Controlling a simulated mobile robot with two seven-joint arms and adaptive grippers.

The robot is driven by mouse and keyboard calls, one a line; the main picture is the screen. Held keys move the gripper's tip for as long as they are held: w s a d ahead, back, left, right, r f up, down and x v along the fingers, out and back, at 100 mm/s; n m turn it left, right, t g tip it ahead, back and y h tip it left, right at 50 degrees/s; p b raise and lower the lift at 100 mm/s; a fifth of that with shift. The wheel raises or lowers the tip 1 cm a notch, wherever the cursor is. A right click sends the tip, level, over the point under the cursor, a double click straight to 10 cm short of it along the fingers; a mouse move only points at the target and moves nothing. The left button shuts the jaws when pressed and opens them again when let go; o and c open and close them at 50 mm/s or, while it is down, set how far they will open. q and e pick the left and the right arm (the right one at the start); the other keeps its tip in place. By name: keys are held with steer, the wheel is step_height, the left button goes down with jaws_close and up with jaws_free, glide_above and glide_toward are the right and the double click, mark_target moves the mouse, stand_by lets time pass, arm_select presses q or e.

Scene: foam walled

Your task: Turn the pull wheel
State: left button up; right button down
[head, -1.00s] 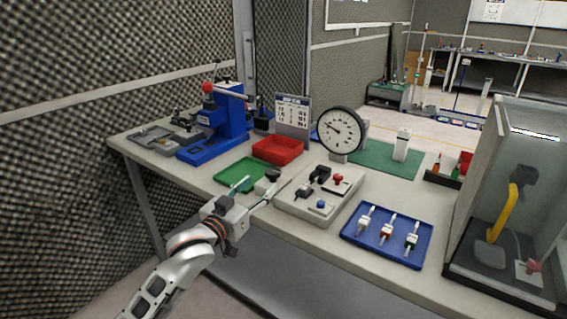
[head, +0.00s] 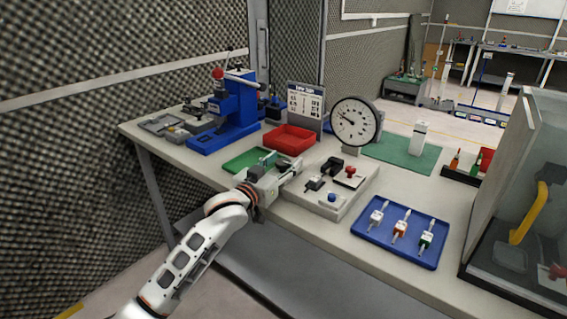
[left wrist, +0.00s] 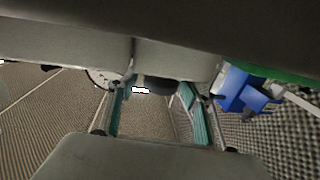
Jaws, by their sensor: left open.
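The grey control box (head: 325,206) stands on the bench with black, red and blue controls on top. A dark round knob, likely the pull wheel, was on its left end; in the head view my left gripper (head: 282,166) now covers that spot. My left gripper is open, reaching in from the left over the box's left end. In the left wrist view a dark rounded shape (left wrist: 155,84), perhaps the wheel, shows between the teal-padded fingers (left wrist: 155,108). I cannot tell whether they touch it. My right gripper is out of view.
A green tray (head: 236,164) and red tray (head: 290,138) lie behind the gripper. A blue press (head: 238,105) stands at the back left, a round dial gauge (head: 355,122) behind the box. A blue tray (head: 365,234) and glass-walled enclosure (head: 530,150) are to the right.

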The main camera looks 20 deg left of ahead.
arm_select(q)
steer(key=c, duration=1.1)
steer(key=shift+r+m+h+p, duration=0.35)
steer(key=shift+m+h, duration=0.05)
steer(key=shift+c, duration=0.2)
steer(key=shift+f+m+g+h+p, duration=0.1)
steer(key=shift+m+g+h+p, duration=0.2)
steer(key=shift+h, duration=0.3)
steer(key=shift+f, duration=0.15)
steer(key=o, duration=1.1)
steer(key=shift+o, duration=0.2)
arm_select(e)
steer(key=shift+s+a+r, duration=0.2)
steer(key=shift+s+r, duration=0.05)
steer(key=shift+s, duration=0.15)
